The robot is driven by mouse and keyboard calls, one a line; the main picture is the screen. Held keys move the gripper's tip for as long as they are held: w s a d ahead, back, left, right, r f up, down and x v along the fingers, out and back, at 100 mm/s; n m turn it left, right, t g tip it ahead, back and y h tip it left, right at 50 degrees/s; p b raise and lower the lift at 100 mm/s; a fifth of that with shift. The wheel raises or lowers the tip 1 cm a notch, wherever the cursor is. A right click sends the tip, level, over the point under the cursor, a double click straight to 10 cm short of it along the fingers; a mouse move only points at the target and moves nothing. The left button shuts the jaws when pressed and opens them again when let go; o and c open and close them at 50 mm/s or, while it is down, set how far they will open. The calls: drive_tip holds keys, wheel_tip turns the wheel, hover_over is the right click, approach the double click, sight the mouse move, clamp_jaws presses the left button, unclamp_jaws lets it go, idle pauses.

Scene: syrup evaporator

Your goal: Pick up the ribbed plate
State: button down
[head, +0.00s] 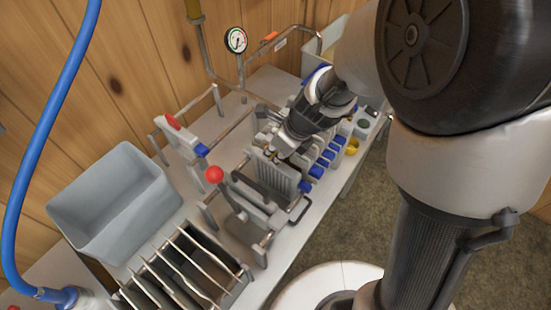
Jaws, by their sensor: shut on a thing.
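The ribbed plate (284,177) is light grey with upright ribs and stands in the press frame on the bench, with a blue piece at its lower right. My gripper (271,154) reaches down from the upper right and is shut on the plate's top edge. The fingertips are small in the picture and partly hidden by the gripper body. The plate looks upright; I cannot tell whether it is clear of its rails.
More plates with blue corners (327,154) stand close behind. A red-knobbed lever (215,175) rises in front. A grey bin (114,205), a rack of thin plates (178,272) and a blue hose (47,120) are at left. A pressure gauge (236,40) stands at the back.

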wheel_tip(320, 180, up, 20)
drive_tip(key=p, duration=1)
drive_tip(key=shift+s+a+f, duration=0.1)
drive_tip(key=shift+a+f, duration=0.05)
drive_tip(key=shift+f, duration=0.4)
drive_tip(key=shift+f+b, duration=3.9)
drive_tip(key=shift+f, duration=1.9)
